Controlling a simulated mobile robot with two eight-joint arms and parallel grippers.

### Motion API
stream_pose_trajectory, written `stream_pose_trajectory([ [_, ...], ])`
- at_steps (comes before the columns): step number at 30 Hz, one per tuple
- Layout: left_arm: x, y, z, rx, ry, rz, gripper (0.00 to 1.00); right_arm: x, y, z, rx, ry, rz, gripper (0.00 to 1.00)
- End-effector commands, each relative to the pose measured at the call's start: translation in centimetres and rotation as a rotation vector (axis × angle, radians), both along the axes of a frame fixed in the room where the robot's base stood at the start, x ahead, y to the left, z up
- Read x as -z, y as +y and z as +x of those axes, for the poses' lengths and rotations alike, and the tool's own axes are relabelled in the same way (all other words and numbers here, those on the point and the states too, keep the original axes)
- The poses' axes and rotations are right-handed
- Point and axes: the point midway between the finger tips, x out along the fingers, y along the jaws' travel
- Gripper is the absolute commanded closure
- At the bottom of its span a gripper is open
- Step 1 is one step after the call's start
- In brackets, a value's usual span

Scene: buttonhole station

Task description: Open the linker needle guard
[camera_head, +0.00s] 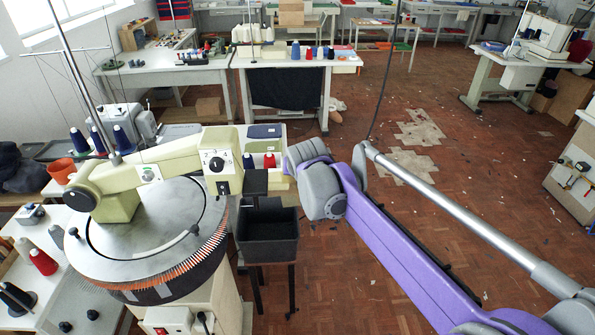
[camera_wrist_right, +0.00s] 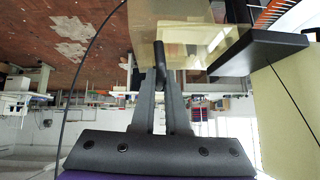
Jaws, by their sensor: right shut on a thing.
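The linker (camera_head: 140,230) stands at the left in the head view, a round dial with orange needles (camera_head: 185,265) under a cream arm. In the right wrist view, which is upside down, a see-through yellowish guard (camera_wrist_right: 190,22) is at the top, with a short dark handle (camera_wrist_right: 160,55). My right gripper (camera_wrist_right: 163,78) is shut on this handle. In the head view my purple right arm reaches in from the lower right to beside the machine head; its fingers and the guard cannot be made out there. My left gripper is not in view.
A black open bin (camera_head: 268,238) stands right of the dial, below a black block (camera_head: 255,183). This block's dark plate seems to show near the guard in the wrist view (camera_wrist_right: 262,48). Thread cones (camera_head: 42,262) stand at the left. Floor at the right is open.

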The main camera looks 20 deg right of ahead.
Motion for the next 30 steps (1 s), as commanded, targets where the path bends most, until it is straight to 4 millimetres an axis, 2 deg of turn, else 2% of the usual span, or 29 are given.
stream_pose_trajectory([
  [1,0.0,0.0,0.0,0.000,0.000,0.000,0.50,-0.1,0.1,0.1,-0.002,-0.003,0.001,0.82],
  [3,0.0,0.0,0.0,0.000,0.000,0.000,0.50,0.0,0.1,0.1,-0.002,-0.002,0.000,0.75],
  [13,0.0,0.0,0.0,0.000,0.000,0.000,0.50,-0.5,0.2,-0.5,-0.001,-0.001,0.000,0.75],
  [24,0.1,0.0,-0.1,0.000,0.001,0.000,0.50,-5.4,1.2,-5.3,-0.003,-0.001,0.000,0.75],
  [30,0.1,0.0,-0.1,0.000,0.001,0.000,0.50,-7.2,1.7,-7.0,-0.003,-0.001,0.000,0.75],
])
